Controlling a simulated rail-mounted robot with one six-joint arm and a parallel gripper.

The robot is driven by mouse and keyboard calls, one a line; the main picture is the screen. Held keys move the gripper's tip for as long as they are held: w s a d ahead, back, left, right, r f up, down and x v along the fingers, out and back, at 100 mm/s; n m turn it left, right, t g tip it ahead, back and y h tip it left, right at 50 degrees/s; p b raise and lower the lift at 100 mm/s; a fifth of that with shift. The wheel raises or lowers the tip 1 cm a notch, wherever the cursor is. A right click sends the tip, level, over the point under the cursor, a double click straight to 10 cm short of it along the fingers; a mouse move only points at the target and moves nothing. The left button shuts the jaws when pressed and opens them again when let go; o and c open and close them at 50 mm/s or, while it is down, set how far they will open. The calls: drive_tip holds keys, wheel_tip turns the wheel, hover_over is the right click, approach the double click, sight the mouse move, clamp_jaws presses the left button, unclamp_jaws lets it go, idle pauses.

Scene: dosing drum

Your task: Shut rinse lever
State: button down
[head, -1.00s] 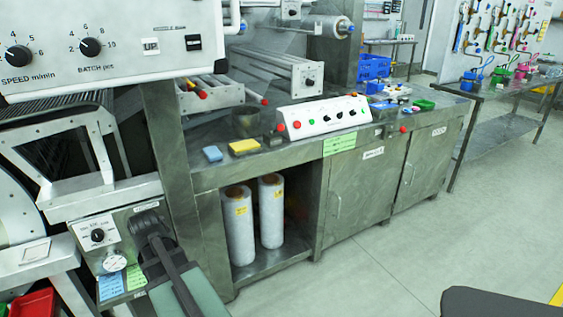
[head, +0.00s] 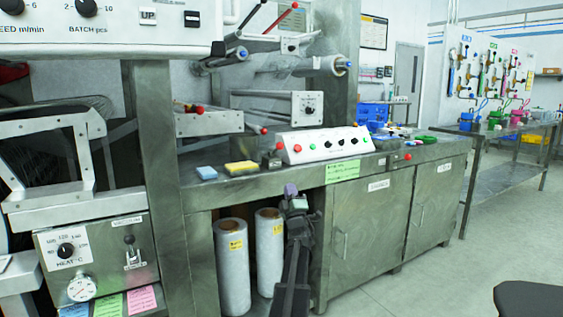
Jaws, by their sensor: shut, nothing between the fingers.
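I cannot tell which handle is the rinse lever; no label reading "rinse" is legible. A small dark-knobbed lever (head: 130,246) stands about upright on the grey panel at lower left, right of a heat dial. Far right, wall boards (head: 495,70) carry brass valves, coloured handles and hoses, too small to read. My gripper (head: 291,190) is shut and empty, in front of the middle bench's front edge, apart from the lever and far from the wall boards. My arm hides part of the open shelf below.
The steel bench (head: 300,182) holds a blue sponge (head: 207,172), a yellow sponge (head: 242,167) and a white control box (head: 325,143). White film rolls (head: 232,265) stand beneath. A steel table (head: 510,143) stands before the wall boards. Floor (head: 430,285) is clear at right; a dark rounded object (head: 530,298) sits lower right.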

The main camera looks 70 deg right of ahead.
sight(280, 149)
drive_tip(key=shift+w+a+r+n+t, duration=0.1)
drive_tip(key=shift+a+r+n+t, duration=0.25)
drive_tip(key=shift+a+n+t, duration=0.25)
drive_tip(key=shift+d, duration=0.2)
drive_tip(key=p+x, duration=0.9)
drive_tip(key=x, duration=0.4)
drive_tip(key=shift+r, duration=0.1)
drive_tip(key=shift+w+d+r+p, duration=0.25)
drive_tip(key=shift+d+p, duration=0.05)
drive_tip(key=shift+d, duration=0.05)
